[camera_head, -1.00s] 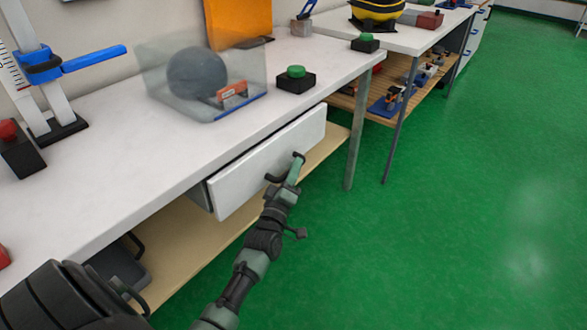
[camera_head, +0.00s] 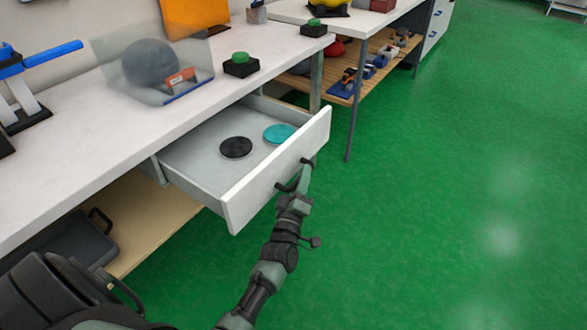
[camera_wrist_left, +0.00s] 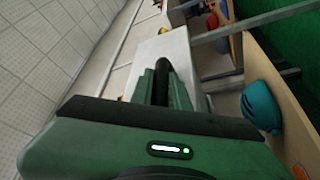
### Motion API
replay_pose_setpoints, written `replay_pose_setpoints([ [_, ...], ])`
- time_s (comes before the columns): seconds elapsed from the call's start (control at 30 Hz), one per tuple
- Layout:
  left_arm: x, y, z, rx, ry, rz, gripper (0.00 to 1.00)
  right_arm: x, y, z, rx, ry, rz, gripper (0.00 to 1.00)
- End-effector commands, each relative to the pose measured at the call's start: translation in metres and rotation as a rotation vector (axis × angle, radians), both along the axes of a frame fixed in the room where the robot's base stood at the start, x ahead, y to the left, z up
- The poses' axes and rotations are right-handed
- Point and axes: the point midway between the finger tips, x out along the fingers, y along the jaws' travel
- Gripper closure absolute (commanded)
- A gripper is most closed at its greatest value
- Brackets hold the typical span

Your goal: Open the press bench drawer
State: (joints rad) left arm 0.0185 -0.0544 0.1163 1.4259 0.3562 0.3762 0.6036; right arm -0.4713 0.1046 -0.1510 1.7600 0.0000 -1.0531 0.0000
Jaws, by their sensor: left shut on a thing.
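The press bench drawer (camera_head: 278,182) is a white drawer under the white bench top, and it stands well open. A black disc (camera_head: 236,148) and a teal disc (camera_head: 279,133) lie flat inside it. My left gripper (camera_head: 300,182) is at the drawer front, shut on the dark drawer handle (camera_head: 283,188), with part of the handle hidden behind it. In the left wrist view the fingers (camera_wrist_left: 162,85) are close together around the dark handle, against the white drawer front (camera_wrist_left: 178,48). My right gripper is not in view.
A dark case (camera_head: 60,255) lies on the lower shelf. The green floor at the right is clear.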

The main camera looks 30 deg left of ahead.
Motion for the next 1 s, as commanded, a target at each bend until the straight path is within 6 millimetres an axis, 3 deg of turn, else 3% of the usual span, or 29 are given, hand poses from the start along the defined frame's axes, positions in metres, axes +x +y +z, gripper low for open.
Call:
replay_pose_setpoints([
  [0.2,-0.0014,-0.0103,-0.0017,-0.001,0.003,0.001,1.0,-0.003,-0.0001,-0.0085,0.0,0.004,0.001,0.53],
  [0.63,-0.0016,-0.0115,-0.0019,-0.001,0.003,0.001,1.0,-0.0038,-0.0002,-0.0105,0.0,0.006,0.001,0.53],
  [0.67,-0.0016,-0.0114,-0.002,-0.001,0.003,0.001,0.78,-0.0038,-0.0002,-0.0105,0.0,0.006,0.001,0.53],
  [0.7,-0.0015,-0.0114,-0.0018,-0.001,0.002,0.002,0.67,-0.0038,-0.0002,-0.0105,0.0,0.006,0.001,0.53],
  [0.73,-0.0015,-0.0113,-0.0017,-0.001,0.002,0.001,0.62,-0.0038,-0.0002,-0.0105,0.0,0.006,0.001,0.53],
  [1.0,-0.0013,-0.0114,-0.0006,0.0,0.001,0.001,0.62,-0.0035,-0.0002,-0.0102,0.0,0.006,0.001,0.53],
])
